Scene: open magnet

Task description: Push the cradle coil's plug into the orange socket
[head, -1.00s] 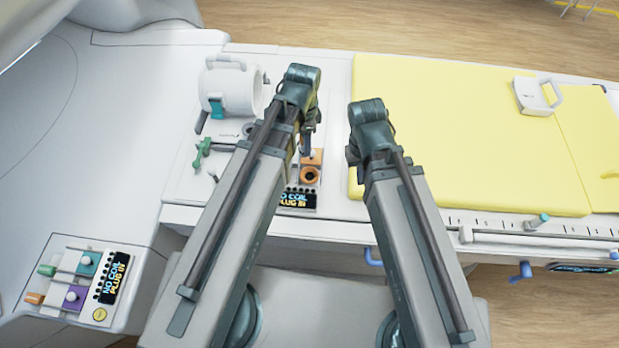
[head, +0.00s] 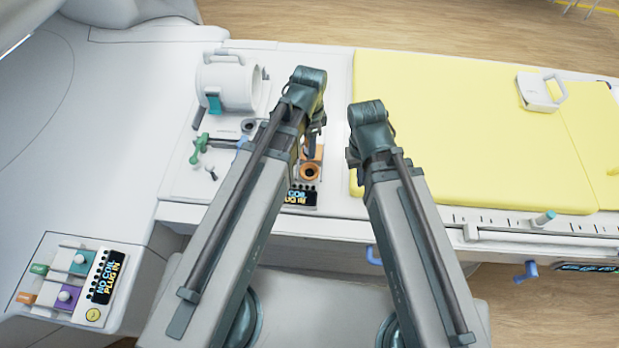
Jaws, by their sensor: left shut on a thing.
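The white ring-shaped cradle coil (head: 226,86) with a teal clip stands on the table, left of my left arm. The orange socket (head: 310,172), with a dark round opening, is set in the table's edge strip just right of that arm. My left gripper (head: 311,146) is just beyond the socket, its fingers pointing down and mostly hidden by my wrist. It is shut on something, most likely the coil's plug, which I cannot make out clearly. Whether the held thing touches the socket cannot be told. My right gripper (head: 358,176) is beside the yellow pad, its fingers hidden under the wrist.
A dark display (head: 298,196) reading "NO COIL PLUG IN" sits just in front of the socket. Green and blue fittings lie left of my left arm. A yellow pad (head: 450,130) fills the table to the right. A side panel (head: 75,285) with coloured connectors is at lower left.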

